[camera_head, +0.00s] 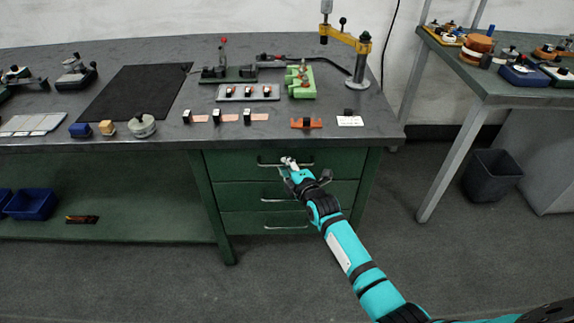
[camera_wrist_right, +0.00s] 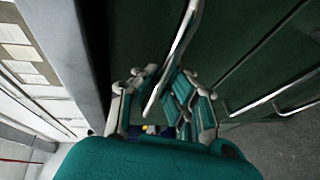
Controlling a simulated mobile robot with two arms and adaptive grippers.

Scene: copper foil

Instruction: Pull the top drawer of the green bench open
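The green bench (camera_head: 212,190) has a stack of three drawers under its right end. The top drawer (camera_head: 230,160) looks closed, its front level with the drawers below. Its metal bar handle (camera_head: 264,164) is partly hidden by my right gripper (camera_head: 289,164). In the right wrist view the handle (camera_wrist_right: 178,50) runs between the two spread fingers of my right gripper (camera_wrist_right: 166,82). The gripper looks open around the bar; I cannot tell whether either finger touches it. My left gripper is not in view.
The middle drawer handle (camera_head: 277,199) and bottom drawer handle (camera_head: 285,227) lie below. Small parts and fixtures stand on the bench top (camera_head: 330,90). A second table (camera_head: 480,75) and a dark bin (camera_head: 492,176) are at the right. The floor before the drawers is clear.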

